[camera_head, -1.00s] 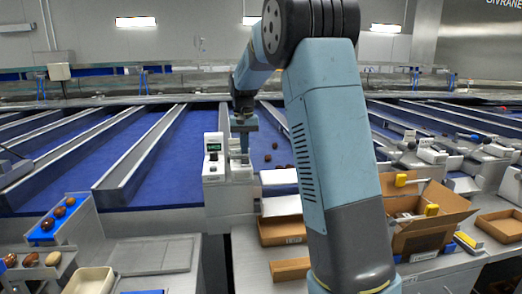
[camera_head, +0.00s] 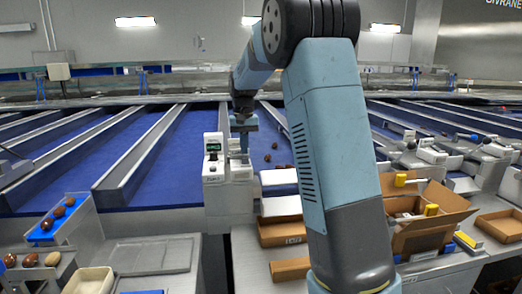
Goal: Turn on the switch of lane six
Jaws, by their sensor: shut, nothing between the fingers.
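A white control unit (camera_head: 213,161) with a small dark display with green digits stands at the front end of the lanes, left of my gripper. A dark knob or switch shows below its display; its on or off position is too small to tell. My gripper (camera_head: 244,157) is shut and empty, pointing down just right of this unit, over the white housing (camera_head: 240,172) beside it. I cannot tell whether the fingertips touch anything. The lane number is not readable.
Blue sorting lanes (camera_head: 150,165) with metal dividers run behind. A few dates (camera_head: 274,146) lie on the lane right of my gripper. An open cardboard box (camera_head: 425,238) stands at right. A cream tray (camera_head: 88,281) and a blue sample tray (camera_head: 44,235) are at left.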

